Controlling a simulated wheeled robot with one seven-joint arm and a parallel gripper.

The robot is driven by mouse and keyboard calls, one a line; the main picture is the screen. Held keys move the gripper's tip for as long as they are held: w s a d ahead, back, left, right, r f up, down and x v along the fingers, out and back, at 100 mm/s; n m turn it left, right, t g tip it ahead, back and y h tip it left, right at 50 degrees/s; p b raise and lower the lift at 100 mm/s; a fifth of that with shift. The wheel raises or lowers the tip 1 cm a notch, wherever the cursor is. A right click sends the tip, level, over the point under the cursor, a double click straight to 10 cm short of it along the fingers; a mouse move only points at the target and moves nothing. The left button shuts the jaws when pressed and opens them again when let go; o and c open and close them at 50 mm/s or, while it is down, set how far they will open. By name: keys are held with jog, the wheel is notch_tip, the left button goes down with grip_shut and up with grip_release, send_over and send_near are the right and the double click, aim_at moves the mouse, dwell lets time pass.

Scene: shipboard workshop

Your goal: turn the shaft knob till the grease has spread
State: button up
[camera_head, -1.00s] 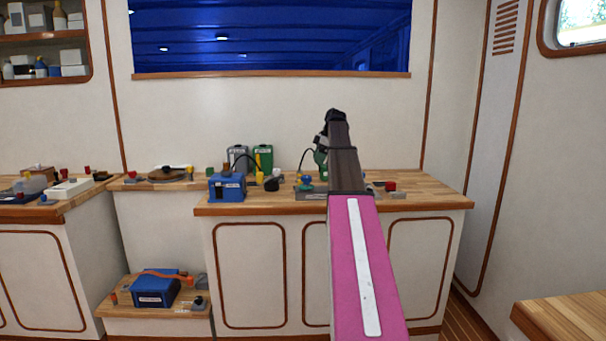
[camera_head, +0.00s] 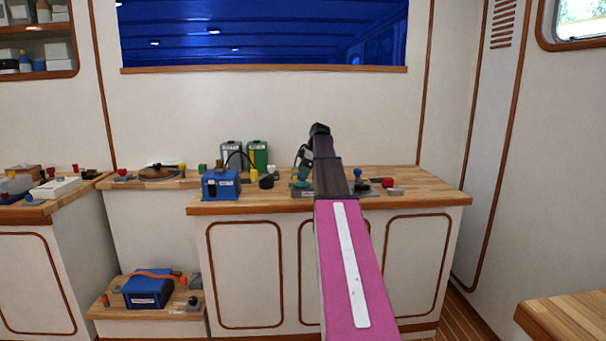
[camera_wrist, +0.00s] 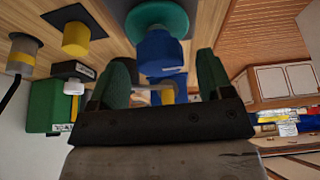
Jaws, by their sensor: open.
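A blue round knob (camera_wrist: 158,52) on a teal collar (camera_wrist: 155,18) shows in the wrist view, between and beyond my two green fingers. I take it to be the shaft knob, but no label confirms this. My gripper (camera_wrist: 163,68) is open, with a gap on either side of the knob; whether a finger touches it I cannot tell. In the head view my gripper (camera_head: 304,160) is low over the workbench, just left of my forearm, and hides most of the knob. No grease is visible.
On the bench (camera_head: 430,186) stand a blue box (camera_head: 220,185), a green canister (camera_head: 257,155) and a grey canister (camera_head: 231,153) left of my gripper. A second blue knob (camera_head: 357,173) and a red-topped part (camera_head: 388,182) are right of my arm. The bench's right end is clear.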

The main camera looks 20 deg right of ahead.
jog(key=shift+a+f, duration=0.15)
jog(key=shift+f, duration=0.25)
jog(key=c, duration=0.9)
jog(key=shift+m, duration=0.4)
